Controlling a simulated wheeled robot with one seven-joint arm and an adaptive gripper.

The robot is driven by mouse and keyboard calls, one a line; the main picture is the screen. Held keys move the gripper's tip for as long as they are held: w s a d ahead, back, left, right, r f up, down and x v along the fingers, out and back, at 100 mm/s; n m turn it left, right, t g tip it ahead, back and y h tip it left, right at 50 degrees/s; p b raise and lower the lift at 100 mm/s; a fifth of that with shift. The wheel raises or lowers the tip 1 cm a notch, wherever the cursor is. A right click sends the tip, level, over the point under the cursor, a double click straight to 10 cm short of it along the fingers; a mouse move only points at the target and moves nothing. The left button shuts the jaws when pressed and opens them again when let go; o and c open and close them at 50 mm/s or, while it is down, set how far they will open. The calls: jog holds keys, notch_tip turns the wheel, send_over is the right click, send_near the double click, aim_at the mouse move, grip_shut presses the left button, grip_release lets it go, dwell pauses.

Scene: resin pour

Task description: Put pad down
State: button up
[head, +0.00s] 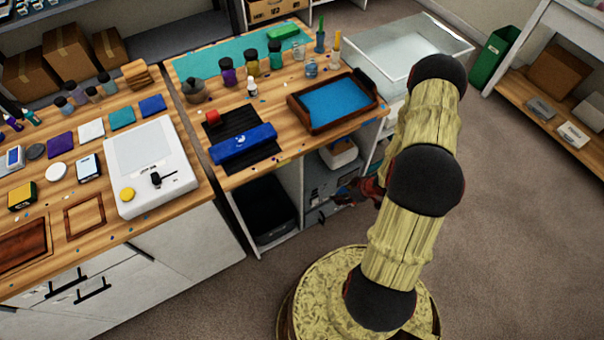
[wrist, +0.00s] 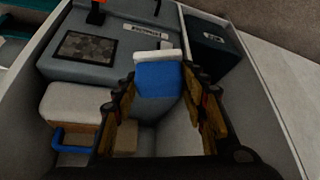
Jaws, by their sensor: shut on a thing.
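The pad (wrist: 157,80), blue with a white edge, sits between the fingertips of my gripper (wrist: 160,87) in the wrist view. My gripper is shut on it. The pad is held over the inside of a pale-walled compartment; its distance from the surface below is hard to tell. In the head view my gripper (head: 352,193) is low, at the open front of the shelf unit under the worktop. The pad is not clearly visible there.
A blue tray (head: 335,101) stands on the worktop above.

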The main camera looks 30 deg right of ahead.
jog(key=w+a+b, duration=0.1)
jog(key=w+a, duration=0.1)
jog(key=w, duration=0.3)
jog(key=w+a+b, duration=0.1)
jog(key=w+a, duration=0.1)
jog(key=w, duration=0.4)
jog(key=w+a+b, duration=0.1)
jog(key=w+a, duration=0.1)
jog(key=w, duration=0.3)
jog(key=shift+w+a+f+b, duration=0.1)
jog(key=shift+w+a+b, duration=0.1)
jog(key=shift+a+b, duration=0.15)
notch_tip(320, 180, down, 4)
jog(key=shift+r+b, duration=0.2)
jog(key=shift+b, duration=0.95)
jog(key=shift+r, duration=0.1)
jog(key=o, duration=1)
